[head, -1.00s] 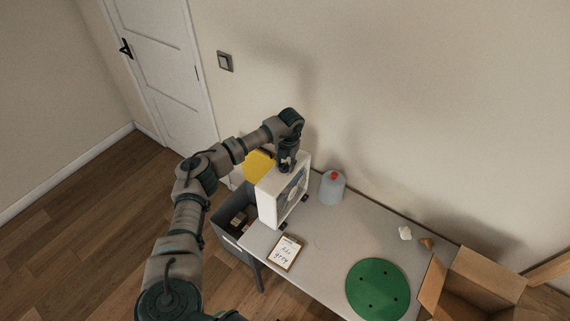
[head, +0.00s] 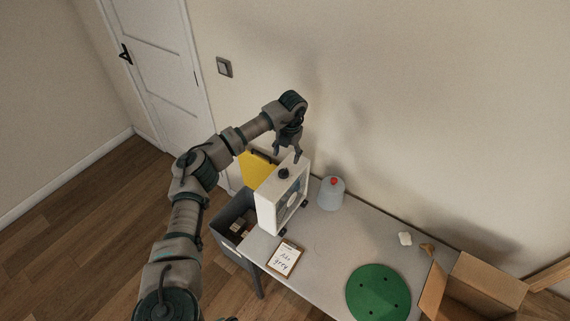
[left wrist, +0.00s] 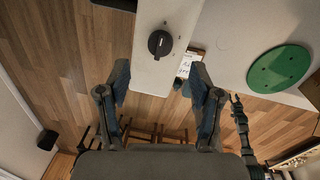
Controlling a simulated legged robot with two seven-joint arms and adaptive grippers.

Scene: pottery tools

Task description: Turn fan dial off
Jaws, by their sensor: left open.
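The white box fan (head: 267,209) stands upright on the grey table. Its black dial (head: 283,173) is on the top face. The left wrist view shows the dial (left wrist: 160,43) close up on the white fan top (left wrist: 149,74), with small marks around it. My left gripper (head: 288,153) is open and empty, above the fan top and apart from the dial. In the left wrist view its two fingers (left wrist: 160,75) are spread wide, with the dial beyond the gap. A dark jointed shape at the right of that view may be my right arm; its jaws are unclear.
The table (head: 318,248) also holds a grey bottle with a red top (head: 331,194), a clipboard (head: 286,257), a green disc (head: 378,293) and small pale pieces. An open cardboard box (head: 480,287) is at right. A yellow object (head: 256,169) stands behind the fan.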

